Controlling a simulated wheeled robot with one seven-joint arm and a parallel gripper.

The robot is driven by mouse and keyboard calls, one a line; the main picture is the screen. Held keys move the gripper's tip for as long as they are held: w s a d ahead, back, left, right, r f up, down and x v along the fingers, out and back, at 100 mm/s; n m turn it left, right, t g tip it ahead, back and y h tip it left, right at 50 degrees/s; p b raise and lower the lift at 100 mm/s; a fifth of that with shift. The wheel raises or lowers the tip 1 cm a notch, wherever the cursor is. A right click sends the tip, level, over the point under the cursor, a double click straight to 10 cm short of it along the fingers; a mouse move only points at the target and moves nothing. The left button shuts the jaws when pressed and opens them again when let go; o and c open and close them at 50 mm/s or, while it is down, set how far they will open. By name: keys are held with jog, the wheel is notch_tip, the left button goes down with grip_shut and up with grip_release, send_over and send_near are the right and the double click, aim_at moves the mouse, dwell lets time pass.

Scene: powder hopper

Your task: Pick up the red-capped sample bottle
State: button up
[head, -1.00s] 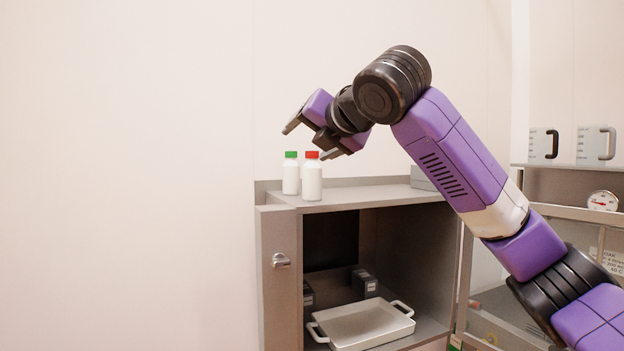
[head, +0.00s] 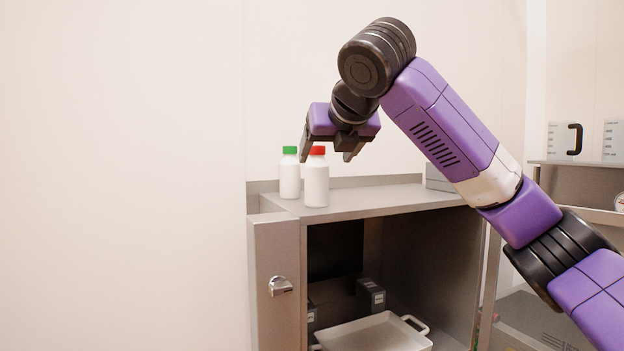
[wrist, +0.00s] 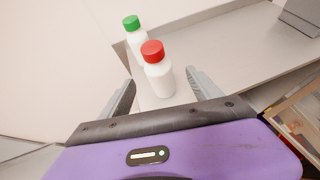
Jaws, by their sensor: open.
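The red-capped sample bottle (head: 316,184) is white and stands upright on top of the grey cabinet, near its left end. A green-capped white bottle (head: 289,175) stands close behind it to the left. My gripper (head: 328,157) is open, with its fingers pointing down around the level of the red cap. In the wrist view, the red-capped bottle (wrist: 158,76) shows beyond and between the two spread fingers (wrist: 162,86), and neither finger appears to touch it. The green-capped bottle (wrist: 135,38) is farther off there.
The cabinet top (head: 390,200) is clear to the right up to a grey box (head: 438,178). Below, the open cabinet holds a white tray (head: 370,335) and dark blocks (head: 370,295). Its door (head: 275,290) stands at the left. A shelf with measuring jugs (head: 565,140) is at right.

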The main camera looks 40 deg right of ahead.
aim_at(317, 169)
jog(key=shift+p+x, duration=0.4)
jog(key=shift+x, duration=1.1)
jog(key=shift+p+x, duration=0.95)
jog(key=shift+x, duration=1.65)
jog(key=shift+a, duration=0.15)
grip_shut()
jog(key=shift+r, duration=0.1)
